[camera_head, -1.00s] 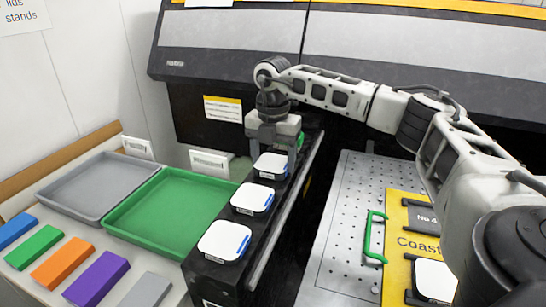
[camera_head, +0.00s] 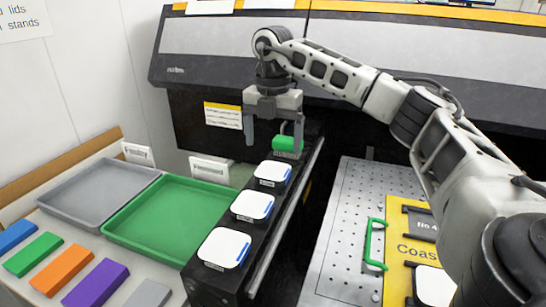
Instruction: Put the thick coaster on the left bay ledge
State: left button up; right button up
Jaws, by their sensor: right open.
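Three white rounded-square pieces with blue edge marks lie in a row on a black ledge: a near one (camera_head: 224,247), a middle one (camera_head: 252,205) and a far one (camera_head: 273,174). They look like coasters; I cannot tell which is the thick one. The black ledge (camera_head: 275,247) runs away from me beside the green tray. My right gripper (camera_head: 273,146) is open and empty, pointing down above the far white piece, apart from it. A green block-like thing (camera_head: 288,144) shows behind its right finger. My left gripper is out of view.
A green tray (camera_head: 135,240) and a grey tray (camera_head: 70,213) lie left. Several coloured blocks (camera_head: 62,267) line the front left. A perforated plate (camera_head: 345,220) with a green handle (camera_head: 375,245), a yellow board (camera_head: 397,285) and another white piece (camera_head: 433,287) are right. A dark machine stands behind.

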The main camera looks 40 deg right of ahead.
notch_tip(320, 180, up, 5)
dwell(0.7)
